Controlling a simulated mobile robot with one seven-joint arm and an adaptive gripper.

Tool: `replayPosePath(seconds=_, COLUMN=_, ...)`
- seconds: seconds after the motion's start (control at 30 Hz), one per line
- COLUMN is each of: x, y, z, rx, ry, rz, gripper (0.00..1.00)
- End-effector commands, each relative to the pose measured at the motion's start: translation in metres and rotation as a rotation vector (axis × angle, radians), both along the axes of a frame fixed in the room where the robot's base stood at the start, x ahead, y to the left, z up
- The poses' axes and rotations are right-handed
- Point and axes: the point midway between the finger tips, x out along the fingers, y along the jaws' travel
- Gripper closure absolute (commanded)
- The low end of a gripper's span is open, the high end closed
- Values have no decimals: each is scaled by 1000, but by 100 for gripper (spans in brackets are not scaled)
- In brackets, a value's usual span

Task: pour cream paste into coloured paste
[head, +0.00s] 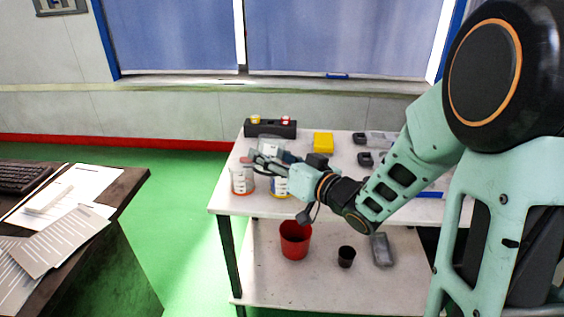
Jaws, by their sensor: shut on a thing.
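A white tub with an orange-red band (242,180) stands upright near the left front of the white table. A second white tub, with yellow and blue on its label (280,188), is just to its right, its upper part hidden behind my gripper. My gripper (262,160) reaches in from the right, over the second tub and close to the first tub's rim. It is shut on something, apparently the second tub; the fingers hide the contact. The second tub looks roughly upright. I cannot see the paste inside it. Something reddish shows at the first tub's top.
A pale grey container (271,145) is behind my gripper. A black holder (270,127), a yellow box (323,142) and small dark items stand farther back. The lower shelf holds a red bucket (295,240), a black cup (346,256) and a grey block (382,250).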

Motion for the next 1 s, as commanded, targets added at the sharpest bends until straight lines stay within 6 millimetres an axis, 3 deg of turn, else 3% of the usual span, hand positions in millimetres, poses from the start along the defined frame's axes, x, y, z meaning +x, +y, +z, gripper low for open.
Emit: replayPosePath(seconds=1.0, x=-2, y=1, z=4, rx=64, ry=104, rz=0, gripper=78)
